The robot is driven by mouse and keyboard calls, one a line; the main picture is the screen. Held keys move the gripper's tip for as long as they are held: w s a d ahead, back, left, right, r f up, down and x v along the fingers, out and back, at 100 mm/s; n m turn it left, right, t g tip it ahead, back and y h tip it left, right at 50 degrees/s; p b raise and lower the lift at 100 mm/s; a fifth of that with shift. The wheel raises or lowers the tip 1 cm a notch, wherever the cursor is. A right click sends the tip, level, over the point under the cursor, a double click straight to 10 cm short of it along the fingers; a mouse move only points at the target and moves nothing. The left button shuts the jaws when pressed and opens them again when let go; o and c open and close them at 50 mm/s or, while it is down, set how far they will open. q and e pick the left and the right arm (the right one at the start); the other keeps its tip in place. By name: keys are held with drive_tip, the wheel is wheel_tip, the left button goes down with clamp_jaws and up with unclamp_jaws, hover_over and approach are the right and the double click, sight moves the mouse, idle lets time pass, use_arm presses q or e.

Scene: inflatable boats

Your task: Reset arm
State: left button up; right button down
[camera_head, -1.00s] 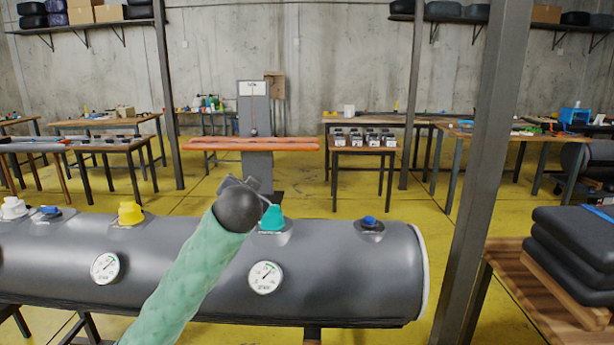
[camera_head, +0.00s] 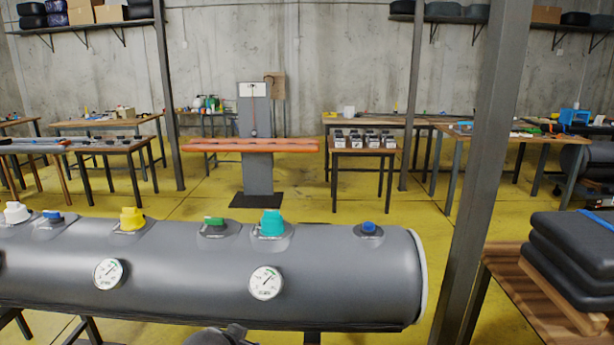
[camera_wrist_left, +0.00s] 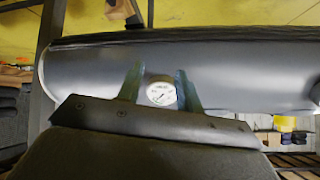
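My left gripper shows as a dark shape (camera_head: 220,337) at the bottom edge of the head view, in front of the tube and mostly cut off. In the left wrist view its two fingers (camera_wrist_left: 159,72) stand apart with nothing between them; a round gauge (camera_wrist_left: 161,93) on the grey tube (camera_wrist_left: 235,68) shows in the gap behind. In the head view the grey inflatable tube (camera_head: 190,285) lies across the front. It carries yellow (camera_head: 132,219), green (camera_head: 214,222), teal (camera_head: 272,224) and blue (camera_head: 369,229) valve caps and gauges (camera_head: 266,283). My right gripper is not in view.
A steel post (camera_head: 487,150) stands just right of the tube. A wooden table (camera_head: 525,300) with stacked dark folded pieces (camera_head: 575,245) is at the right. Behind are a stand with an orange bar (camera_head: 250,146), workbenches and open yellow floor (camera_head: 340,200).

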use_arm(q)
drive_tip(key=s+f+n+g+p, duration=0.1)
drive_tip(key=s+f+g, duration=0.2)
drive_tip(key=s+f, duration=0.8)
drive_tip(key=s+f+n+g+p, duration=0.1)
drive_tip(key=s+f+g, duration=0.3)
drive_tip(key=s+f, duration=0.7)
drive_tip(key=s, duration=0.7)
drive_tip(key=shift+s, duration=0.2)
drive_tip(key=shift+a, duration=0.1)
